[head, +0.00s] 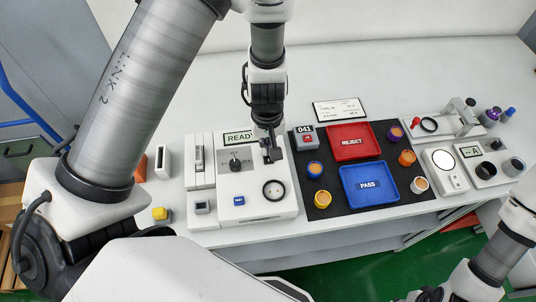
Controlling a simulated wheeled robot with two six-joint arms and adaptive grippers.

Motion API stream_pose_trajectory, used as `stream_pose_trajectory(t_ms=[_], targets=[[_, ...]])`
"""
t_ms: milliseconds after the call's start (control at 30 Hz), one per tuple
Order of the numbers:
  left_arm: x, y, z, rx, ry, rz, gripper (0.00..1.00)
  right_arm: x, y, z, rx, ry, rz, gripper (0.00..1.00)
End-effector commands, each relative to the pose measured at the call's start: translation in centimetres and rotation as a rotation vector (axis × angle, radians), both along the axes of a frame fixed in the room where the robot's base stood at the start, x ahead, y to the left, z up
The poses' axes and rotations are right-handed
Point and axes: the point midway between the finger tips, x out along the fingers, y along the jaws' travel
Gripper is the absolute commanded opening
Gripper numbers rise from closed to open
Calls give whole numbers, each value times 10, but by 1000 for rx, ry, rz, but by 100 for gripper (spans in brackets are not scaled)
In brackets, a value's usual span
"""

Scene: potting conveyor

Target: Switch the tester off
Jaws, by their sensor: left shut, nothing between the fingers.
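The tester (255,212) is a white box at the middle left of the bench. Its display (239,138) reads "READY". A black rotary knob (235,163) sits on its top face below the display, with small markings around it too fine to read. A blue button (239,200) and a round dark-rimmed socket (273,190) are nearer the front edge. My left gripper (272,156) is shut and empty, pointing down over the tester's right part, to the right of the knob and apart from it. My right gripper is out of view; only its arm shows at the lower right.
A black mat carries a red REJECT tray (352,155), a blue PASS tray (345,184) and several coloured cylinders. A white unit with a slider (199,158) adjoins the tester's left. A label card (339,110) lies behind the mat. The back of the bench is clear.

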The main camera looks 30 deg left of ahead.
Motion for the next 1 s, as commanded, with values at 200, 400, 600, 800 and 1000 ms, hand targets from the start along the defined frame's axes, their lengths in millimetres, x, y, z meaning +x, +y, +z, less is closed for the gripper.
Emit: stream_pose_trajectory(t_ms=[200, 400, 600, 800, 1000], targets=[[0, 0, -2, -1, 1, 0, 0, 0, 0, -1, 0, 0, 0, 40], [0, 0, 15, 0, 0, 0, 0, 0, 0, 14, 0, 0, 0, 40], [0, 0, 35, 0, 0, 0, 0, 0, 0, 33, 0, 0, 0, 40], [0, 0, 54, 0, 0, 0, 0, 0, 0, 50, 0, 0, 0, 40], [0, 0, 70, 0, 0, 0, 0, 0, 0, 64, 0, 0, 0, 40]])
